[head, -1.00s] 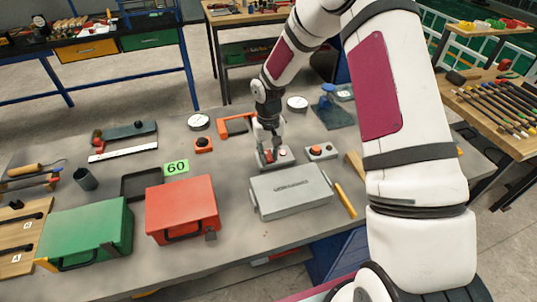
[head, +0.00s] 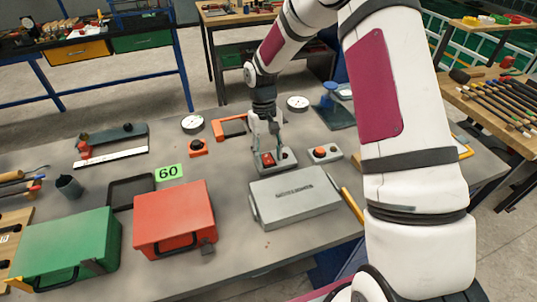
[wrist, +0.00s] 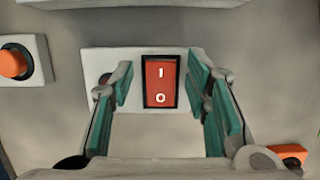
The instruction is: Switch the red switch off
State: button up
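The red switch (wrist: 160,82) is a red rocker with a black frame, marked 1 at the top and O at the bottom in the wrist view. It sits on a pale plate (wrist: 135,59) on the bench. In the head view the red switch (head: 267,159) shows just below my gripper (head: 269,148). In the wrist view my gripper (wrist: 160,88) is open and empty, its teal-padded fingers standing either side of the rocker. A dark red round part of the plate is partly hidden behind the left finger. I cannot tell which way the rocker is tilted.
A grey box with an orange button (head: 324,153) stands right of the plate. A closed grey toolbox (head: 294,197) lies in front. An orange box with a dark knob (head: 198,147) is to the left. Red (head: 174,220) and green (head: 65,250) cases stand further left.

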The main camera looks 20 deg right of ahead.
aim_at(265, 155)
jog(key=v, duration=1.2)
dwell(0.4)
